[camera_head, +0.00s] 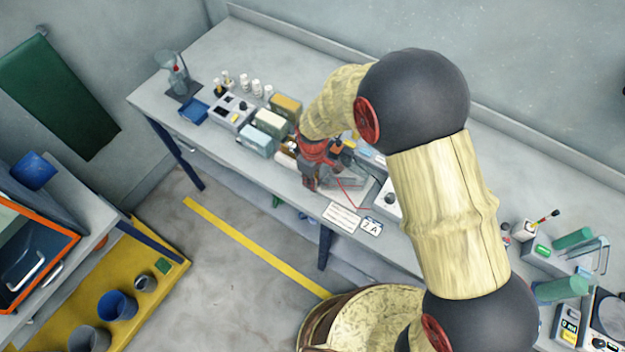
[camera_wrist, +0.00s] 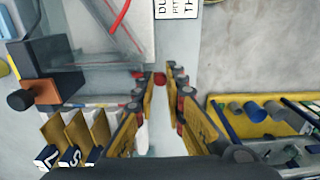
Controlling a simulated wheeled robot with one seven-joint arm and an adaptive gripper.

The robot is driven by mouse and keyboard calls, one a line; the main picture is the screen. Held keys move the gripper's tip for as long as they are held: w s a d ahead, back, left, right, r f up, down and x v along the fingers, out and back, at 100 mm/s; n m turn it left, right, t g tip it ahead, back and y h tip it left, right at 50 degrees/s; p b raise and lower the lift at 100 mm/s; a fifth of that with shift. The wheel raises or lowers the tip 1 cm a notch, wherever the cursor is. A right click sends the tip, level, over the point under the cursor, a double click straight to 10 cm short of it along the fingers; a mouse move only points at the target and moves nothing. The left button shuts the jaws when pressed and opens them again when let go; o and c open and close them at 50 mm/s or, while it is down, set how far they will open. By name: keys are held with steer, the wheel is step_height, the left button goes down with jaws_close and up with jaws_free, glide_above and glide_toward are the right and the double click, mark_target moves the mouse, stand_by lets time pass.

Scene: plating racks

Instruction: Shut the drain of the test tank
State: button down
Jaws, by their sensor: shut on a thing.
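The test tank is a clear box (camera_wrist: 105,25) at the upper left of the wrist view, with a thin red line across it. In the head view the tank (camera_head: 352,192) stands near the bench's front edge, partly hidden by my arm. A small red drain handle (camera_wrist: 160,79) sits between my fingertips in the wrist view. My gripper (camera_wrist: 159,84) is shut on this handle, one finger on each side. In the head view my gripper (camera_head: 309,182) is at the bench's front edge, left of the tank. How far the drain is turned cannot be seen.
Small boxes (camera_head: 257,140) and bottles crowd the bench (camera_head: 215,60) to the left. Open floor (camera_head: 245,265) lies in front.

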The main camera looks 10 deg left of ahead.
steer(key=c, duration=1.8)
jaws_free()
steer(key=shift+c, duration=0.2)
steer(key=shift+r, duration=0.1)
step_height(320, 180, up, 12)
steer(key=shift+f, duration=0.1)
